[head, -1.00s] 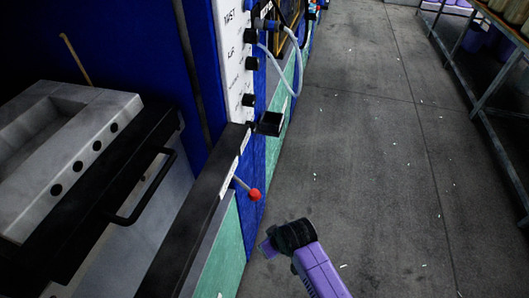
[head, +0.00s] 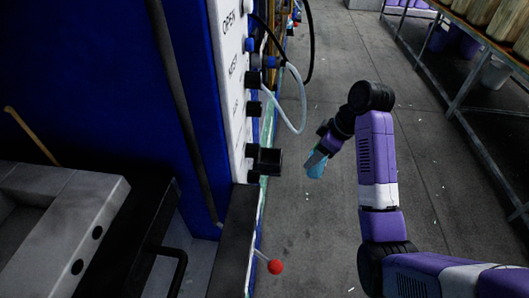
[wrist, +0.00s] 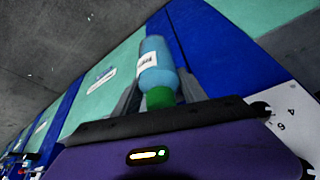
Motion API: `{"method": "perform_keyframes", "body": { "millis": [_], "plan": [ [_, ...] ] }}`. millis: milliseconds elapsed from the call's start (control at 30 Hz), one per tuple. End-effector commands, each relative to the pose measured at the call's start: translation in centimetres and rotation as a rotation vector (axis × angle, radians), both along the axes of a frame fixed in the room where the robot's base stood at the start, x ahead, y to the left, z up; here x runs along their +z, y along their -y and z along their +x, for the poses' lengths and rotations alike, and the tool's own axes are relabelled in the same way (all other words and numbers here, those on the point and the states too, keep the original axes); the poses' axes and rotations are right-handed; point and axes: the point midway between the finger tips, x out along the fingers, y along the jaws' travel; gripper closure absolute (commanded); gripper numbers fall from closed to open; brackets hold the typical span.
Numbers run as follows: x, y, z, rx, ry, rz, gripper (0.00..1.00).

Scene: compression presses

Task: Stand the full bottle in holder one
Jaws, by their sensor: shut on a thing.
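My gripper (head: 323,149) is shut on a light blue bottle (head: 317,165) and holds it in the air over the aisle. In the wrist view the bottle (wrist: 155,62) lies between my two fingers and shows a white label and a green cap (wrist: 160,97). The cap end is toward my wrist. I cannot see how full it is. A black open box-like holder (head: 266,161) sticks out from the press's side panel, left of my gripper and apart from the bottle. I cannot read a number on it.
A red-knobbed lever (head: 275,267) sticks out below the black holder. A pale hose (head: 301,104) and a black hose (head: 310,40) loop out from the panel. The floor aisle (head: 345,60) is clear; a metal rack (head: 470,85) stands on the right.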

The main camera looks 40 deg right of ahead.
Motion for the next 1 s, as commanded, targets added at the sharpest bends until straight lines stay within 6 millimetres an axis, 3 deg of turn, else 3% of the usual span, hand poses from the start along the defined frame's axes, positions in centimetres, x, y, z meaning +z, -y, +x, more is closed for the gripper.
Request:
{"method": "perform_keyframes", "body": {
  "millis": [400,600,833,1000],
  "plan": [
    [0.3,-2.8,10.0,0.002,0.0,-0.001,1.0],
    [0.1,-3.9,14.0,0.0,0.0,-0.001,1.0],
    [-0.3,-4.4,15.6,-0.003,-0.001,0.0,1.0],
    [-2.5,-4.4,15.6,-0.004,-0.002,0.001,1.0]
  ]
}}
